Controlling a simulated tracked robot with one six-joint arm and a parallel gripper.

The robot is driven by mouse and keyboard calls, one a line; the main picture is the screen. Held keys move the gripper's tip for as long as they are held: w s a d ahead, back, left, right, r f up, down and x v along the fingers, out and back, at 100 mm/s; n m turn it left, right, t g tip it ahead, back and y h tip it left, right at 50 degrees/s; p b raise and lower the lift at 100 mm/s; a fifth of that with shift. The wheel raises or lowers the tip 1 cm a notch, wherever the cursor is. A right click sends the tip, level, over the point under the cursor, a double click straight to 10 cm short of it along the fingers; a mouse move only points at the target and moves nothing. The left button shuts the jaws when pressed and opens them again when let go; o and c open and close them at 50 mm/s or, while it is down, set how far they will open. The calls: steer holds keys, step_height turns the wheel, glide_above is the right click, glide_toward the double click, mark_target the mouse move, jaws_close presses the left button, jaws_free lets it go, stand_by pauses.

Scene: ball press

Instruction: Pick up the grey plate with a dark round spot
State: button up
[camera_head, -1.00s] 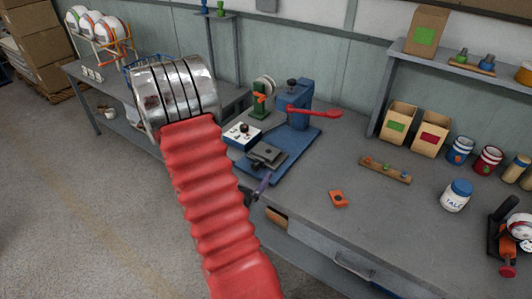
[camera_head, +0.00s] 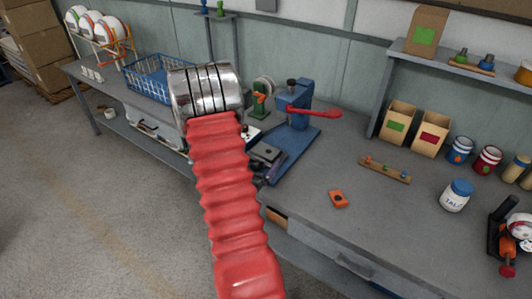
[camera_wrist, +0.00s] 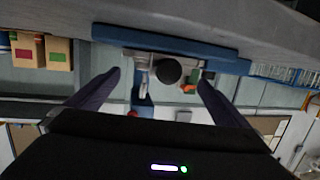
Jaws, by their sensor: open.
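The grey plate (camera_head: 266,153) lies on the blue base of the press, just right of my arm in the head view. Its dark round spot is too small to make out there.
The blue press (camera_head: 296,105) with its red lever (camera_head: 315,113) stands behind the plate. A green reel (camera_head: 260,98) is beside it. A blue basket (camera_head: 147,78) is left of my arm.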

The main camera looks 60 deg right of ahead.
mark_target(263, 155)
steer(key=shift+d, duration=0.1)
steer(key=shift+w+d+f, duration=0.1)
steer(key=shift+d+f, duration=0.05)
steer(key=shift+d, duration=0.65)
steer(key=shift+w+d+f, duration=0.1)
steer(key=shift+d+f, duration=0.1)
steer(key=shift+d, duration=0.65)
steer(key=shift+d+f, duration=0.15)
steer(key=shift+d, duration=0.65)
steer(key=shift+c, duration=0.6)
steer(key=c, duration=1.2)
steer(key=shift+o, duration=0.2)
steer(key=shift+r, duration=0.2)
steer(key=shift+r, duration=0.55)
steer(key=shift+c, duration=0.9)
steer(key=shift+r, duration=4.3)
steer(key=shift+c, duration=0.8)
